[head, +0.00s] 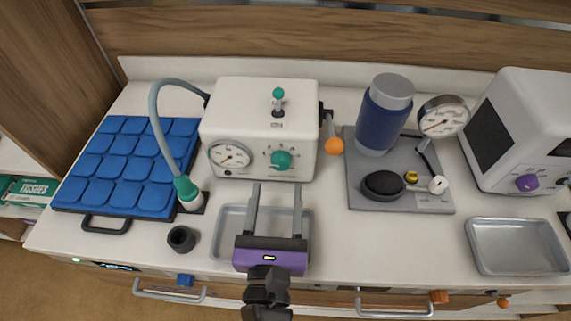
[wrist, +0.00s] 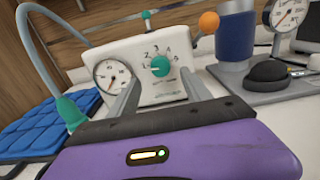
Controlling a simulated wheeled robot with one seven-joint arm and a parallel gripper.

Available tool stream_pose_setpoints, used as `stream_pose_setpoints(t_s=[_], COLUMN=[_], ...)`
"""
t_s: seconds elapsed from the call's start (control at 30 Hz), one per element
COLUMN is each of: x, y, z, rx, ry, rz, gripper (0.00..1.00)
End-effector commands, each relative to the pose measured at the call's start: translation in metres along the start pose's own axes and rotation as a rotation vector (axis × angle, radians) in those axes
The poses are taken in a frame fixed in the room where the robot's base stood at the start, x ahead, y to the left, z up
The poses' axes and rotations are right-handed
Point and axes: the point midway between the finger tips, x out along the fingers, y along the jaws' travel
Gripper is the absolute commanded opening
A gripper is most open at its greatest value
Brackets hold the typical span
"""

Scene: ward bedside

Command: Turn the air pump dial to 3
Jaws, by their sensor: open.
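The air pump (head: 240,113) is a white box at the back of the counter, with a grey hose and a round gauge (head: 231,157) on its front. Its green dial (head: 281,159) is right of the gauge. In the wrist view the dial (wrist: 160,66) has numbers printed around it, including 2, 3 and 4; I cannot clearly tell which one it points to. My gripper (head: 277,187) is open and empty in front of the pump, its two fingers pointing at the front panel. In the wrist view the fingers lie on either side of the dial, apparently short of it.
A blue quilted pad (head: 130,158) lies left, with the green hose end (head: 186,188) beside it. An orange-knobbed lever (head: 334,146) sticks out at the pump's right side. A grey tray (head: 220,247) lies beneath my gripper. A blue cylinder (head: 384,120) stands on a grey base at right.

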Motion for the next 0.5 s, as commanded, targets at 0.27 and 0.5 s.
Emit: stream_pose_setpoints(t_s=[0.27, 0.5], x=[0.042, 0.057], y=[-0.001, -0.001], z=[0.002, 0.001], rx=[0.001, 0.001], ry=[-0.002, -0.001], rz=[-0.002, -0.002], gripper=[0.57, 0.57])
